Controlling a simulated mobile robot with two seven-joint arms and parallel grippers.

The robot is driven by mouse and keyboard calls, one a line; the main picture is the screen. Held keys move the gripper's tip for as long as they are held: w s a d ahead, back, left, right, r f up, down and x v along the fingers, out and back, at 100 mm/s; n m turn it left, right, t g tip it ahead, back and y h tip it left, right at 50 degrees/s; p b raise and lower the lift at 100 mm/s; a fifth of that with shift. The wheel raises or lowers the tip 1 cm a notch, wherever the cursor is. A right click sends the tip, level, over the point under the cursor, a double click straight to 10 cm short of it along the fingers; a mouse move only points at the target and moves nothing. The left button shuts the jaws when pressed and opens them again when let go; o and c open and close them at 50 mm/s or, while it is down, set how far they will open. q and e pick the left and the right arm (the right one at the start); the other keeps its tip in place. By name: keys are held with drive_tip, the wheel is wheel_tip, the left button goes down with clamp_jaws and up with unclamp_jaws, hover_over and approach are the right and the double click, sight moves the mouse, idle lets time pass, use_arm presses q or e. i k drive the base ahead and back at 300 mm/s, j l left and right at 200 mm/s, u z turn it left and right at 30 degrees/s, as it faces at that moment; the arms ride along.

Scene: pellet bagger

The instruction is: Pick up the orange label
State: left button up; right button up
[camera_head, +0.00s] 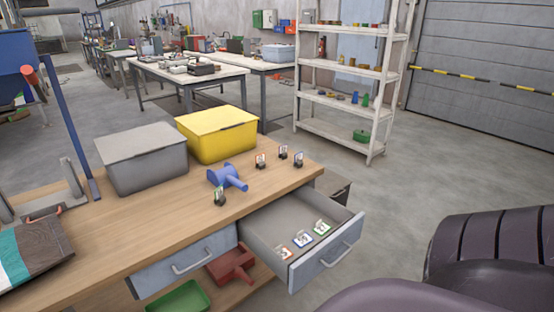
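An orange-edged label (284,253) lies in the open drawer (260,232) at the front right of the wooden bench. A blue-edged label (302,240) and a green-edged label (321,228) lie beside it in a slanting row. On the bench top, a small dark clip stand holds an upright card with orange on it (261,160). Similar small stands with cards (283,152) are nearby, and one with green (219,195) is near the front edge. Neither of my grippers is in view. A dark rounded part of my own body fills the lower right.
A grey bin (142,162), a yellow bin (217,135) and a blue scoop-like tool (227,177) are on the bench (130,235). A printed bag (35,252) is at left. A shut drawer (185,262) adjoins the open one. White shelves (345,70) stand behind.

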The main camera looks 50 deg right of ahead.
sight(284, 252)
drive_tip(key=z, duration=1.65)
